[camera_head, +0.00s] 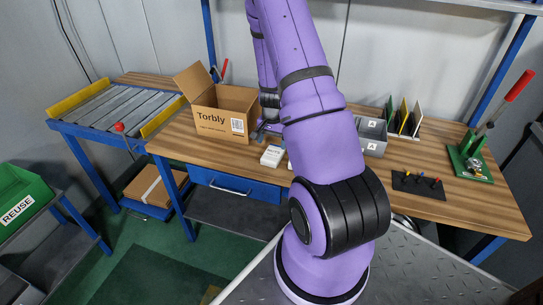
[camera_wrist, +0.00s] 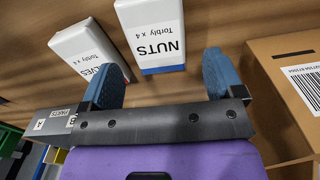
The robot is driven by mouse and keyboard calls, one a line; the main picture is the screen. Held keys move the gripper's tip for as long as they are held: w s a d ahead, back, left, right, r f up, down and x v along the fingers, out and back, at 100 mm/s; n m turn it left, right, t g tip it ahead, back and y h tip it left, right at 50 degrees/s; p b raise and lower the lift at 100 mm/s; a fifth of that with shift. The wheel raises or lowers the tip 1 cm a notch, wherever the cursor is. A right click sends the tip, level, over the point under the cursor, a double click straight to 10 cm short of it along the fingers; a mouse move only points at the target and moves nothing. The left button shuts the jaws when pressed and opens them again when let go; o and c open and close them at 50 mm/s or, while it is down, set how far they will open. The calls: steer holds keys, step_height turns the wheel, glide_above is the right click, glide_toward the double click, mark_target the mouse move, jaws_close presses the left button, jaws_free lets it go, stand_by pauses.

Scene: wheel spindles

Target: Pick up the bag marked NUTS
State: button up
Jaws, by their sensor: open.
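The bag marked NUTS (camera_wrist: 153,38) is white with black print and a blue end band. It lies on the wooden bench in the upper middle of the wrist view. My gripper (camera_wrist: 160,80) is open, its two blue fingers apart and nothing between them. The NUTS bag lies just beyond the fingertips, roughly in line with the gap. A second white bag (camera_wrist: 88,48), its label ending in "LVES", lies to its left, near the left finger. In the head view a white bag (camera_head: 272,156) lies beside the cardboard box; its label is too small to read.
The open cardboard box marked Torbly (camera_head: 222,122) stands close to my gripper; its barcode side (camera_wrist: 300,85) fills the right of the wrist view. Grey bins (camera_head: 372,135) stand behind my arm.

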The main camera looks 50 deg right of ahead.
mark_target(273, 152)
steer(key=shift+s+d+f, duration=0.1)
steer(key=shift+f, duration=1.45)
steer(key=shift+s+d+f, duration=0.1)
steer(key=shift+f, duration=1.4)
steer(key=c, duration=0.8)
